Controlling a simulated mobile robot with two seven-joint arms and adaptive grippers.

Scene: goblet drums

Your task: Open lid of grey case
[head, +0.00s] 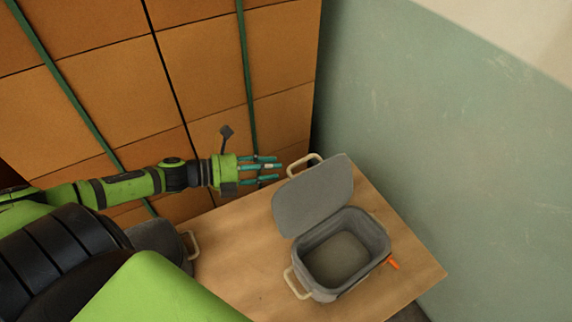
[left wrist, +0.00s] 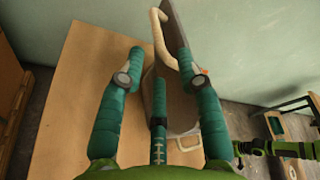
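The grey case (head: 345,258) stands on the wooden table, with its lid (head: 314,197) swung up and back toward the left, so the empty inside shows. A cream handle (head: 304,165) is on the lid's far edge, and another (head: 297,284) is on the case's near left side. My left gripper (head: 279,170) is open, its teal fingers spread and just left of the lid handle. In the left wrist view, the lid (left wrist: 181,75) is seen edge-on between and beyond the fingers, with the handle (left wrist: 162,38) near the right finger; contact cannot be told.
The wooden table (head: 235,265) has bare room left of the case. A second dark grey item with a cream handle (head: 194,246) sits at its left, partly hidden by my arm. Stacked orange-brown boxes (head: 200,60) stand behind; a green wall (head: 450,130) is at the right.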

